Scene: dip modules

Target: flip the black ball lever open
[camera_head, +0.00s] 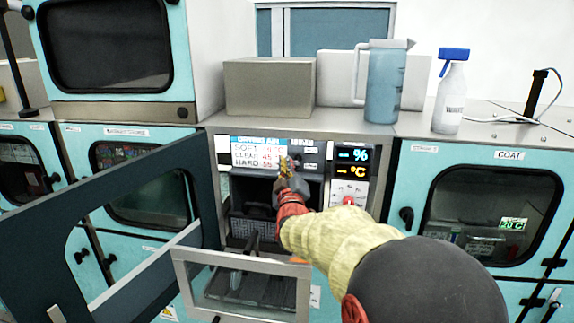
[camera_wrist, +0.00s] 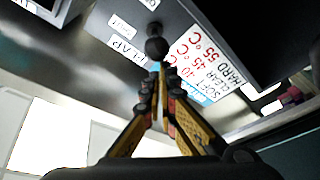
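The black ball lever (camera_wrist: 156,47) shows in the wrist view on a metal panel, its short stem running toward the top of the picture. White labels beside it read FLAP and SHUT. My gripper (camera_wrist: 158,75) points at the ball, its fingertips close together just below it in the picture. The fingers look shut with nothing between them, and I cannot tell whether the tips touch the ball. In the head view my gripper (camera_head: 284,162) is in front of the panel, right of the SOFT/CLEAR/HARD temperature card (camera_head: 257,155); it largely hides the lever there.
A dark cabinet door (camera_head: 135,215) stands swung open at left. A framed clear flap (camera_head: 243,285) hangs open below my arm. A display (camera_head: 351,161) is right of the panel. A grey box (camera_head: 268,88), pitcher (camera_head: 386,80) and spray bottle (camera_head: 451,95) stand on the counter above.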

